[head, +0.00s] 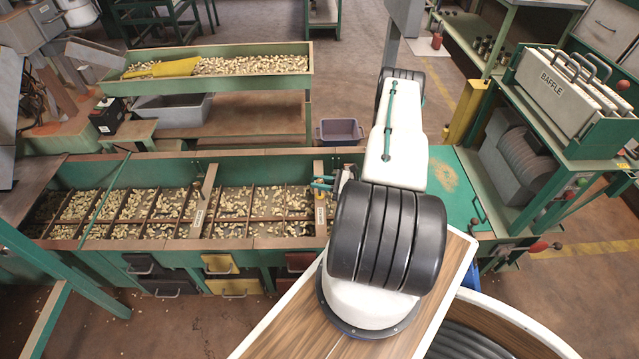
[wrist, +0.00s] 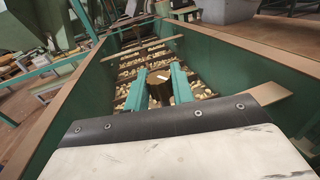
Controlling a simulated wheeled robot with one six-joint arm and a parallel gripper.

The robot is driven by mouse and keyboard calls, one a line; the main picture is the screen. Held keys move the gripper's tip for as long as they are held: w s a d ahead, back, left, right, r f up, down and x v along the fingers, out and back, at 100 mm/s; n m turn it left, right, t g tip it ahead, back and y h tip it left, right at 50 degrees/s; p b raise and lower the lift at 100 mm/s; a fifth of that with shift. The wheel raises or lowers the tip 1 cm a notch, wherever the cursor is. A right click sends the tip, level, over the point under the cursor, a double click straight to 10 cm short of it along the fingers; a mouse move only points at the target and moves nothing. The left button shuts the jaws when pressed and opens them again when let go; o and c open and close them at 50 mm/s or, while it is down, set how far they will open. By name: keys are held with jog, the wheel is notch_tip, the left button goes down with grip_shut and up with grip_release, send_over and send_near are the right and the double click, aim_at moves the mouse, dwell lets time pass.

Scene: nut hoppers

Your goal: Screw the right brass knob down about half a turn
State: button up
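My gripper (head: 322,184) reaches over the right end of the nut trough (head: 280,243), beside the right tan gate board (head: 320,211) with its pale label. In the wrist view my gripper's two teal fingers (wrist: 158,76) stand apart. A brown-gold block (wrist: 158,92) with a small white patch shows between or just beyond them; I cannot tell whether they touch it. No brass knob can be made out clearly; the right one may be hidden by the fingers or be too small to tell. A left gate board (head: 202,200) stands farther left in the trough.
Thin dividers split the trough into several nut-filled compartments. Its green walls (wrist: 235,62) rise on both sides of my gripper. A purple bin (head: 341,131) and a BAFFLE rack (head: 567,100) are nearby.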

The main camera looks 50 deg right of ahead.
jog(key=c, duration=0.3)
jog(key=shift+a, duration=0.15)
jog(key=shift+c, duration=0.2)
jog(key=shift+m+h, duration=0.3)
jog(key=shift+m+t+h, duration=0.5)
jog(key=shift+m+h, duration=0.85)
jog(key=shift+h, duration=0.8)
jog(key=shift+m+t+h, duration=0.5)
jog(key=shift+m+h, duration=0.85)
jog(key=shift+h, duration=1.1)
jog(key=o, duration=1)
jog(key=shift+c, duration=0.2)
